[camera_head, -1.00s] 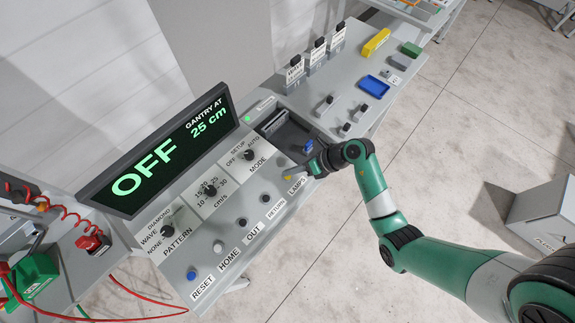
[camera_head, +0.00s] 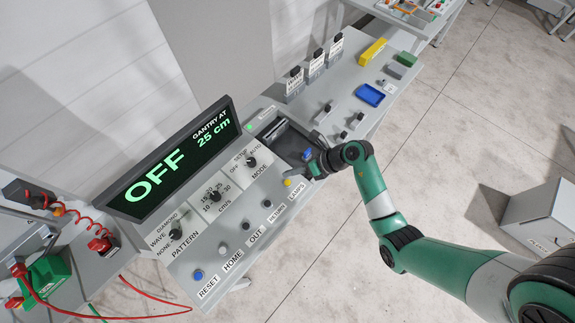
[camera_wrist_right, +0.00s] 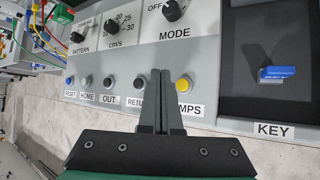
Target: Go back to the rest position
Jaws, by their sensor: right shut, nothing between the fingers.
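My right gripper (camera_head: 294,174) is shut and empty above the front right part of the control panel (camera_head: 222,222). In the right wrist view its two dark fingers (camera_wrist_right: 161,76) lie together, reaching over the panel between the RETURN label and the yellow LAMPS button (camera_wrist_right: 184,84). The yellow button also shows in the head view (camera_head: 287,183), beside the fingertips. I cannot tell whether the fingers touch the panel. The display (camera_head: 172,165) reads OFF and GANTRY AT 25 cm. My left gripper is not in view.
Beyond are a blue tray (camera_head: 370,95), a yellow box (camera_head: 373,52) and labelled holders (camera_head: 315,65).

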